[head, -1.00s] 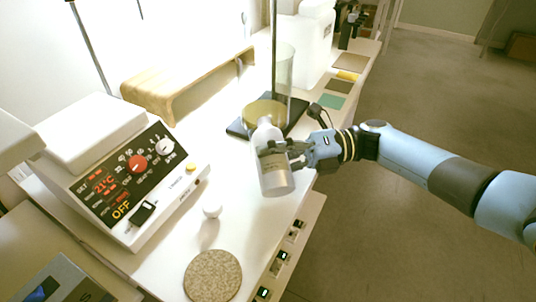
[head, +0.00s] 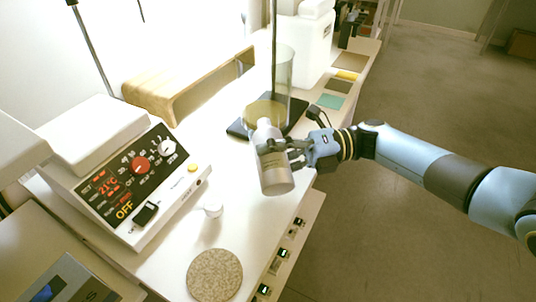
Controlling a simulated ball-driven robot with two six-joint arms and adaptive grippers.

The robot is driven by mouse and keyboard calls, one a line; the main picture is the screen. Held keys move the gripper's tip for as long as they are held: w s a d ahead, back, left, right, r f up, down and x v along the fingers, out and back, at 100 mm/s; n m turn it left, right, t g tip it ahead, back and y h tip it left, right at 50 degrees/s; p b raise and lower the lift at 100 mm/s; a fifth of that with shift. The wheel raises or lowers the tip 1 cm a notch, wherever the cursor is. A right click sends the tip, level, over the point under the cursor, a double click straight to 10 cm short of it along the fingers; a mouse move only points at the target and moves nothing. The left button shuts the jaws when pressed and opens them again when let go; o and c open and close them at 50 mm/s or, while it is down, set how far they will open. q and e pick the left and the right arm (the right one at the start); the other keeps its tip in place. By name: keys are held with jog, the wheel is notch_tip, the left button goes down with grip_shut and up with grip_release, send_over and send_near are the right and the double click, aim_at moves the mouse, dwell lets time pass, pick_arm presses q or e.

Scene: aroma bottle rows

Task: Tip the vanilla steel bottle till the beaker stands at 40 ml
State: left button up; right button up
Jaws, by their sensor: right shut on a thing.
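My right gripper (head: 285,151) is shut on a pale steel bottle (head: 275,177), held above the bench in front of the beaker. The bottle is near upright, leaning slightly, its narrower top up toward the beaker. Its label cannot be read. The bottle's top overlaps the beaker's lower part in the picture; no stream shows. The beaker's marks are too small to read. My left gripper is not in view.
A control box (head: 140,175) showing 21°C and OFF stands at left. A small white cap-like piece (head: 213,210) and a round cork mat (head: 214,274) lie in front. A wooden stand (head: 190,85) and white canister (head: 305,45) are behind.

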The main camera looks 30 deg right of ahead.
jog(key=shift+w+r, duration=0.1)
jog(key=shift+r, duration=0.1)
jog(key=shift+f+p, duration=0.2)
jog(key=shift+p, duration=0.1)
jog(key=shift+w+r+m+p, duration=0.1)
jog(key=shift+r+m+p, duration=0.45)
jog(key=shift+p, duration=1.1)
dwell(3.3)
jog(key=shift+f, duration=0.15)
jog(key=shift+f+n+b, duration=0.65)
jog(key=shift+n, duration=0.1)
jog(key=shift+f+n, duration=0.2)
jog(key=shift+n, duration=0.3)
